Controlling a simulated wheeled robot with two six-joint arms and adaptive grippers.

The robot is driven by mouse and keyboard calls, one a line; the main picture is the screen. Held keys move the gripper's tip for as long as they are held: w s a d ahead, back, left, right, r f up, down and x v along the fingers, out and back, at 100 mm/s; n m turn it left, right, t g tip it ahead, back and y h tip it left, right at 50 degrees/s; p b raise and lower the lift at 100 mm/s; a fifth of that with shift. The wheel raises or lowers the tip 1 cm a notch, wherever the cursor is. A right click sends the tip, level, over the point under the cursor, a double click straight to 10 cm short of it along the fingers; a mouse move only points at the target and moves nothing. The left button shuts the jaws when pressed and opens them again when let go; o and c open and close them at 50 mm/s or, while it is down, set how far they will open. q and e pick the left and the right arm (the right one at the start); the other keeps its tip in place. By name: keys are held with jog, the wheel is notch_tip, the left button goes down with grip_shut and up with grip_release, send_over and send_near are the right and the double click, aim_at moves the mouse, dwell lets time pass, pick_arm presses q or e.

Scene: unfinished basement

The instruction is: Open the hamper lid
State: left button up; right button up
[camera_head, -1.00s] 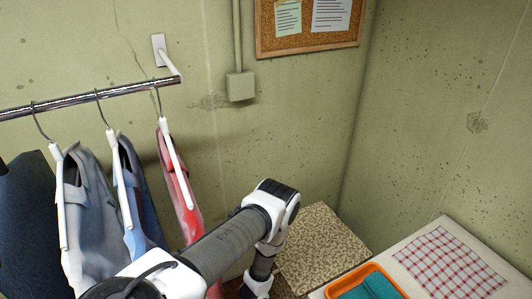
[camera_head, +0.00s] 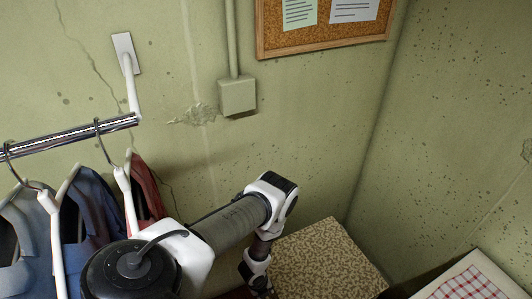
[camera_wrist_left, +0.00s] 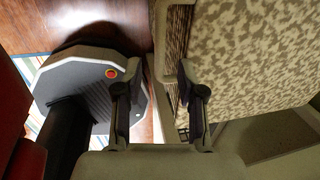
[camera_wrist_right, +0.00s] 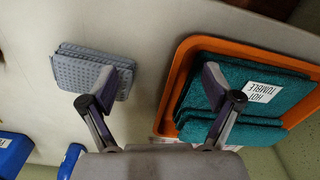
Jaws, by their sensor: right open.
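The hamper (camera_head: 322,262) stands in the corner by the wall, its speckled beige lid seen from above. The lid looks flat in the head view. In the left wrist view the speckled hamper surface (camera_wrist_left: 255,45) fills the upper right, with a pale edge along its left side. My left gripper (camera_wrist_left: 160,112) is open and empty, one finger over the hamper's edge and the other out to its left; contact is unclear. In the head view its arm hides the hamper's left side. My right gripper (camera_wrist_right: 165,105) is open and empty above a pale tabletop.
An orange tray (camera_wrist_right: 168,85) of folded teal towels (camera_wrist_right: 250,80) and folded grey cloths (camera_wrist_right: 92,72) lie below my right gripper. Clothes (camera_head: 85,225) hang from a metal rail (camera_head: 75,135) at left. A checked cloth (camera_head: 470,285) lies at lower right.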

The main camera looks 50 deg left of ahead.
pick_arm(q)
jog(key=f, duration=0.4)
jog(key=shift+w, duration=0.4)
pick_arm(e)
jog(key=shift+w+a+f, duration=0.15)
jog(key=shift+a+f, duration=0.05)
pick_arm(q)
jog(key=shift+w+a+f, duration=0.1)
jog(key=shift+f, duration=0.05)
pick_arm(e)
jog(key=shift+w+a, duration=0.1)
jog(key=shift+w, duration=0.05)
pick_arm(q)
jog(key=shift+c, duration=0.6)
jog(key=shift+r, duration=0.2)
grip_shut()
pick_arm(e)
jog(key=shift+s+d, duration=0.25)
